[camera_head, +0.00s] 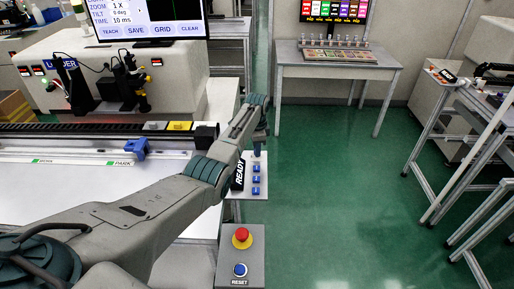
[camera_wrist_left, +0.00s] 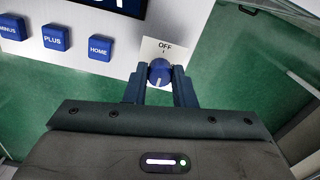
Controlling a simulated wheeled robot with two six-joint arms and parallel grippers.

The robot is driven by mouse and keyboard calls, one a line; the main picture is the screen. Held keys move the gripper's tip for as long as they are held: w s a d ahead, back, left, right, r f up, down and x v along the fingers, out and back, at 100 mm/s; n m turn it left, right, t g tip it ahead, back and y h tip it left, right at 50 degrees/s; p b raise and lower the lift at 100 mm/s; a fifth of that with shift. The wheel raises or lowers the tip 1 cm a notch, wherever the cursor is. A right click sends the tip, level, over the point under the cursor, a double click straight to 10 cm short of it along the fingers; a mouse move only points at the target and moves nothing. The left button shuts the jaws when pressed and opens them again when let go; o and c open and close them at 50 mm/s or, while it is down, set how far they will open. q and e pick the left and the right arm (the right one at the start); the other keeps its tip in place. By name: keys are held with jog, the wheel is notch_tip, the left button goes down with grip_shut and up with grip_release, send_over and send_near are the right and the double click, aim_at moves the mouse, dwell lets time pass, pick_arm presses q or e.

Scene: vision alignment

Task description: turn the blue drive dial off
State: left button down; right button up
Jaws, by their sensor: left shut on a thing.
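The blue drive dial (camera_wrist_left: 159,72) sits on a white plate (camera_wrist_left: 176,47) marked OFF, in the upper middle of the left wrist view. A pale line shows on the lower part of its face, on the side away from the OFF label. My left gripper (camera_wrist_left: 160,84) is shut on the dial, with one dark blue finger on each side of it. In the head view my left arm reaches over to the small button panel (camera_head: 262,184), and its gripper (camera_head: 257,148) is small there. The dial cannot be made out in that view. My right gripper is not in view.
Blue MINUS, PLUS (camera_wrist_left: 56,37) and HOME (camera_wrist_left: 100,47) buttons lie left of the dial. A red stop button (camera_head: 241,236) and a blue RESET button (camera_head: 240,269) are on a grey box nearer me. Green floor (camera_head: 330,190) is open to the right.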

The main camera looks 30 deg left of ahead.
pick_arm(q)
jog(key=shift+r+n, duration=0.1)
jog(key=shift+n, duration=0.3)
jog(key=n, duration=0.2)
jog(key=shift+n+p, duration=0.4)
jog(key=n, duration=0.5)
jog(key=shift+w, duration=0.1)
jog(key=n, duration=0.5)
jog(key=shift+r, duration=0.1)
jog(key=n, duration=0.4)
jog(key=shift+w+r+n, duration=0.1)
jog(key=shift+n, duration=0.2)
jog(key=c, duration=1.2)
grip_release()
jog(key=shift+f, duration=0.2)
